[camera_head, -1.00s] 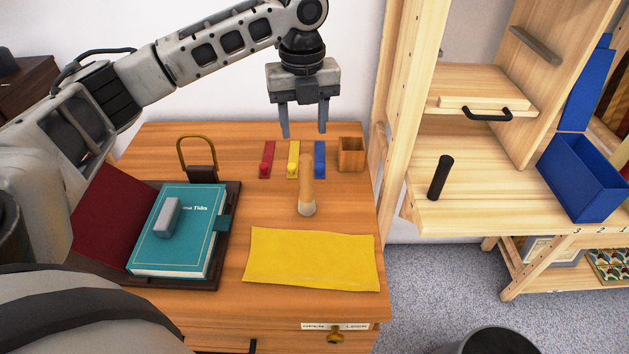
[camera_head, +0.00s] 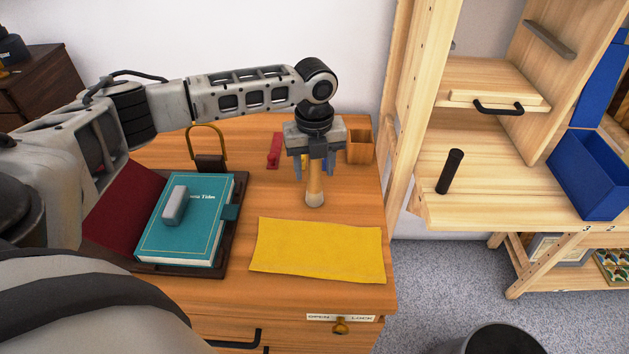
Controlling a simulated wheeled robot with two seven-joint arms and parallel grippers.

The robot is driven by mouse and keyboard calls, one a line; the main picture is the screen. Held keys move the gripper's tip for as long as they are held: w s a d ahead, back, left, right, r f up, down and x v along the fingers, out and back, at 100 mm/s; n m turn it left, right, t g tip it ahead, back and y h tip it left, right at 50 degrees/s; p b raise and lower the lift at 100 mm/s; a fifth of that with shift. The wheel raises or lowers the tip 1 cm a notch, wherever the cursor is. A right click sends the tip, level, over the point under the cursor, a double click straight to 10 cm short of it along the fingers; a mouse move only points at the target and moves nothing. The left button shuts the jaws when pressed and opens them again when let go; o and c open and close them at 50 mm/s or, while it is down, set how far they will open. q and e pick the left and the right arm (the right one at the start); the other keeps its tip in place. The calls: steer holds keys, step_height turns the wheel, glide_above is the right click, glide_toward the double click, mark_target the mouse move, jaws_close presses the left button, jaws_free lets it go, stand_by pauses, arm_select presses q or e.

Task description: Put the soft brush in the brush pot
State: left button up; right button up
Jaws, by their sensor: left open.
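The soft brush (camera_head: 315,190) stands upright on the wooden desk, its pale bristles down and its wooden handle up. My left gripper (camera_head: 314,174) is open and points down, its fingers on either side of the upper part of the handle. Whether the fingers touch the handle cannot be told. The brush pot (camera_head: 360,148), a small square wooden box, stands just right of and behind the gripper at the desk's back right. Its inside is mostly not visible. My right gripper is not in view.
A yellow cloth (camera_head: 318,250) lies in front of the brush. A teal book (camera_head: 190,220) with a grey block (camera_head: 174,205) on it lies at left. A red strip (camera_head: 274,150) shows behind; others are mostly hidden by my gripper. A wooden shelf unit (camera_head: 480,210) stands at right.

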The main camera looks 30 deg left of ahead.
arm_select(q)
jaws_close()
